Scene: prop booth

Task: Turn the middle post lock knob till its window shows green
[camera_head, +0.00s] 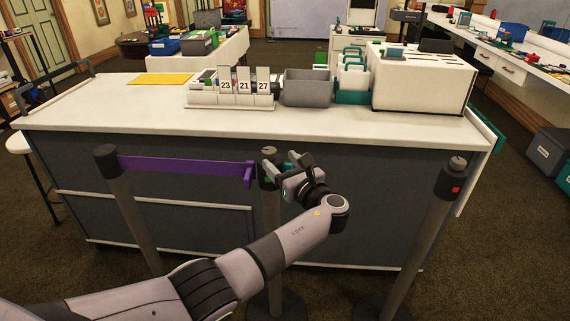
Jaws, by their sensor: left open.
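The middle post (271,215) stands in front of the counter, with its lock knob (269,151) on top. A small green patch (266,181) shows on the post head just below the knob, seemingly its window. My left gripper (284,166) is open, close by the right side of the post head. I cannot tell whether its fingers touch the knob. A purple belt (185,166) runs from the left post (108,160) to the middle post. The right post (450,178) has a red window (456,189). My right gripper is not in view.
The white-topped counter (120,111) stands behind the posts. On it are a number-card rack (228,100), a grey bin (306,88) and a white cabinet (425,84). A stool (18,143) stands at the left. The floor between the middle and right posts is clear.

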